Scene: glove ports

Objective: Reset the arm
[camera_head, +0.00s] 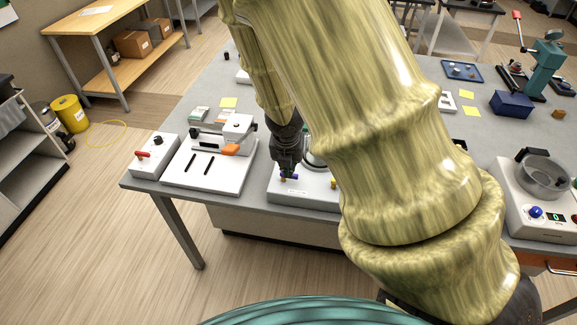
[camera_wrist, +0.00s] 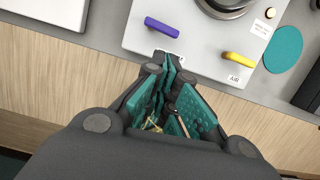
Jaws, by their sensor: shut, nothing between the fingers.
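My gripper (camera_head: 286,168) points down at the front edge of a white device (camera_head: 303,188) on the grey table, its near part partly hidden by my own arm. In the wrist view my gripper (camera_wrist: 168,62) has its fingertips together and holds nothing. The fingertips lie just below a purple handle (camera_wrist: 161,27) on the device's panel. I cannot tell if they touch the panel. A yellow handle (camera_wrist: 238,59) sits to the right on the same panel.
A white device with an orange part (camera_head: 230,150) stands left of my gripper, with a red-levered box (camera_head: 150,158) beside it. A device with a metal bowl (camera_head: 545,175) stands at the right. A teal disc (camera_wrist: 283,49) lies beside the panel. Floor is clear at the front left.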

